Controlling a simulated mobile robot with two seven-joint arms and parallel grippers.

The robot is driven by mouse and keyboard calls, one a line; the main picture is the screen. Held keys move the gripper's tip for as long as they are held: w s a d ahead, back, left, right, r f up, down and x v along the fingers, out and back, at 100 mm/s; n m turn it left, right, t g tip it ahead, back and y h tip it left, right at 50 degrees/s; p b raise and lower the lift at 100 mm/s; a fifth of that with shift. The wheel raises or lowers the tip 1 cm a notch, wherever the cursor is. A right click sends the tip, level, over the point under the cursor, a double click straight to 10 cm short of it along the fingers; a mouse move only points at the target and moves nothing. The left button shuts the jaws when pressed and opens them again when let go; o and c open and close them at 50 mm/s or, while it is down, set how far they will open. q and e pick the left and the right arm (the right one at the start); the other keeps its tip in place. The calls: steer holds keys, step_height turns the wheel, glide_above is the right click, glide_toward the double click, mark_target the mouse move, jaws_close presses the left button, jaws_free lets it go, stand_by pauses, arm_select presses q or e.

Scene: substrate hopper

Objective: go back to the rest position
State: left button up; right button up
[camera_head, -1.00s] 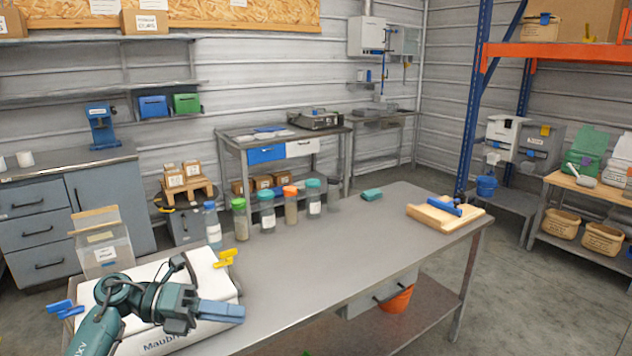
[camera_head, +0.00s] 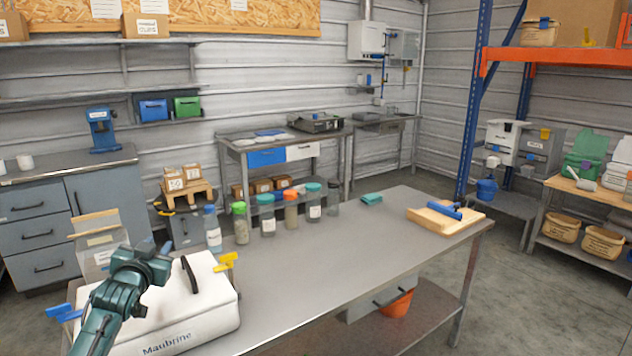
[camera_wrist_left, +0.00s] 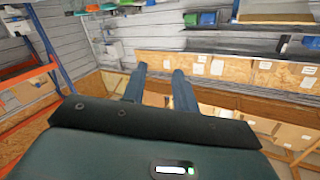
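My left gripper (camera_head: 158,248) is above the left part of the white box marked "Maubrine" (camera_head: 215,310) on the near left of the metal table. It points away from me and is partly hidden by my own wrist. In the left wrist view its two fingers (camera_wrist_left: 160,70) stand apart with nothing between them, so it is open and empty. My right gripper is in neither view.
The white box has a dark handle (camera_head: 190,275), a yellow clip (camera_head: 228,262) and a blue clip (camera_head: 62,312). Several lidded jars (camera_head: 266,216) stand along the table's far edge. A wooden board (camera_head: 446,218) lies at the right end. The table (camera_head: 330,262) is clear between.

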arm_select(q)
steer(key=s+d+f+m+g+h, duration=0.1)
steer(key=s+d+f, duration=0.35)
steer(key=f, duration=0.25)
steer(key=s+d+f+g+h, duration=0.1)
steer(key=s+d+f, duration=0.35)
steer(key=f, duration=0.25)
steer(key=s+d+f+g+h, duration=0.1)
steer(key=s+d+f, duration=0.3)
steer(key=s, duration=0.6)
steer(key=s+d+f+g+h, duration=0.1)
steer(key=s+d+f, duration=0.3)
steer(key=s, duration=0.6)
steer(key=s+d+f+g+h, duration=0.1)
steer(key=s+d+f, duration=0.3)
steer(key=s, duration=0.6)
steer(key=shift+s+d+g, duration=0.2)
steer(key=shift+s+g, duration=0.05)
steer(key=shift+g, duration=0.35)
